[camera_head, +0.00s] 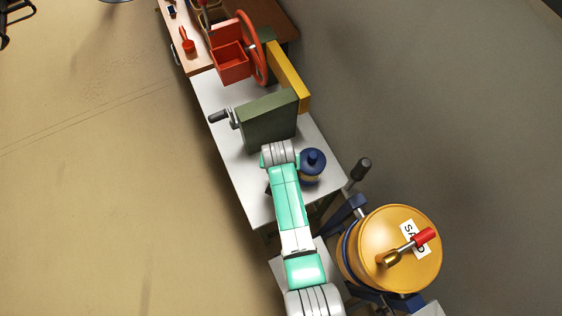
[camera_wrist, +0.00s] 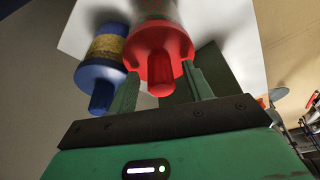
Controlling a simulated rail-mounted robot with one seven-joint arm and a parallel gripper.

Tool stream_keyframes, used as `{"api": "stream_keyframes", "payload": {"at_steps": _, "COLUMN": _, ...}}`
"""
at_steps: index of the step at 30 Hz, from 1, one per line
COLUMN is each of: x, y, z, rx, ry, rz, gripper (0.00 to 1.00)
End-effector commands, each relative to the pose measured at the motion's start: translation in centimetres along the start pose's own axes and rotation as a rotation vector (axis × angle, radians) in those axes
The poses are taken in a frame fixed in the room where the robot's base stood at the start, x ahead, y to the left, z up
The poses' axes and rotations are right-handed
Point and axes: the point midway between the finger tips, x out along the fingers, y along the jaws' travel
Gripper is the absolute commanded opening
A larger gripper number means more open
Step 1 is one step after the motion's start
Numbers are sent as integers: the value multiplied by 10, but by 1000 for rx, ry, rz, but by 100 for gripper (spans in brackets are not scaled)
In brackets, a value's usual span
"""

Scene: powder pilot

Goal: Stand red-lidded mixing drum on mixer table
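The red-lidded mixing drum (camera_wrist: 158,52) shows in the wrist view, its red knob toward the camera. My gripper (camera_wrist: 160,84) has one finger on each side of it. The fingertips pass partly behind the lid, so I cannot tell whether they press on the drum. My arm hides this drum in the head view, where the gripper itself is not clearly visible. A blue-lidded drum (camera_wrist: 101,62) stands beside it, to the left in the wrist view. In the head view the blue-lidded drum (camera_head: 312,163) is upright on the white table (camera_head: 247,186), just right of my wrist.
A green upright block (camera_head: 268,121) with a crank stands just beyond my wrist. Farther back are a yellow bar (camera_head: 288,77), a red box (camera_head: 231,62) and a red handwheel (camera_head: 251,47). A large orange drum (camera_head: 390,240) is at the lower right. Open floor lies left.

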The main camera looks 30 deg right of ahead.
Motion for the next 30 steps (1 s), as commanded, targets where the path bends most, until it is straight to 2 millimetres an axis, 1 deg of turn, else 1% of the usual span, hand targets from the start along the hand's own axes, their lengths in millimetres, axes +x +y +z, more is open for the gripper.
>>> {"api": "stream_keyframes", "payload": {"at_steps": 5, "x": -1, "y": 0, "z": 0, "rx": 0, "ry": 0, "rz": 0, "gripper": 50}}
{"api": "stream_keyframes", "payload": {"at_steps": 8, "x": -10, "y": 0, "z": -1, "rx": 0, "ry": 1, "rz": 0, "gripper": 50}}
{"api": "stream_keyframes", "payload": {"at_steps": 11, "x": -32, "y": 0, "z": -2, "rx": 0, "ry": 3, "rz": -1, "gripper": 50}}
{"api": "stream_keyframes", "payload": {"at_steps": 15, "x": -69, "y": 0, "z": -2, "rx": 0, "ry": 3, "rz": -1, "gripper": 50}}
{"api": "stream_keyframes", "payload": {"at_steps": 18, "x": -92, "y": 0, "z": -2, "rx": 0, "ry": 3, "rz": -1, "gripper": 50}}
{"api": "stream_keyframes", "payload": {"at_steps": 21, "x": -109, "y": 0, "z": -2, "rx": 0, "ry": 2, "rz": -1, "gripper": 50}}
{"api": "stream_keyframes", "payload": {"at_steps": 24, "x": -119, "y": 0, "z": -1, "rx": 0, "ry": 2, "rz": 0, "gripper": 50}}
{"api": "stream_keyframes", "payload": {"at_steps": 30, "x": -124, "y": 0, "z": -1, "rx": 0, "ry": 0, "rz": 0, "gripper": 50}}
